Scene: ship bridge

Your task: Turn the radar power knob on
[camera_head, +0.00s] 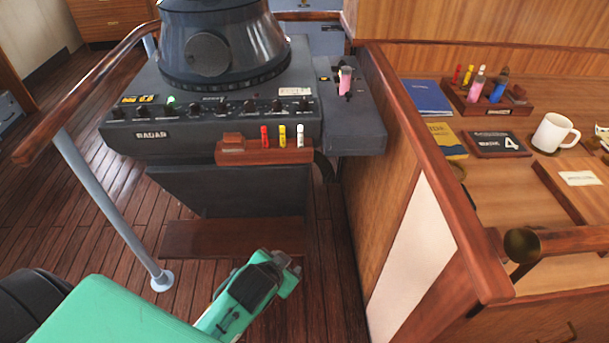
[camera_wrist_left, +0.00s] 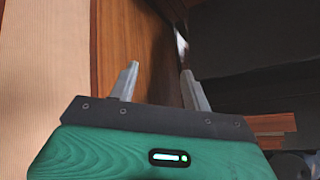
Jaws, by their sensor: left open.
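The dark grey radar console (camera_head: 215,135) stands at the upper left in the head view, with a RADAR label on its front. A row of small black knobs (camera_head: 222,108) runs along its sloped panel, with a lit green lamp (camera_head: 170,100) near the left. The knob markings are too small to read, so I cannot tell which is the power knob. My left gripper (camera_head: 291,264) is low in front of the console, well below and apart from the knobs. In the left wrist view its two fingers (camera_wrist_left: 160,78) are spread and empty. My right gripper is not in view.
A wooden pen holder (camera_head: 250,152) with markers sits below the panel's right part. A wooden handrail (camera_head: 90,85) and grey post (camera_head: 110,205) stand left. A wooden desk (camera_head: 505,190) with a white mug (camera_head: 553,132) and books stands right. Floor between is clear.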

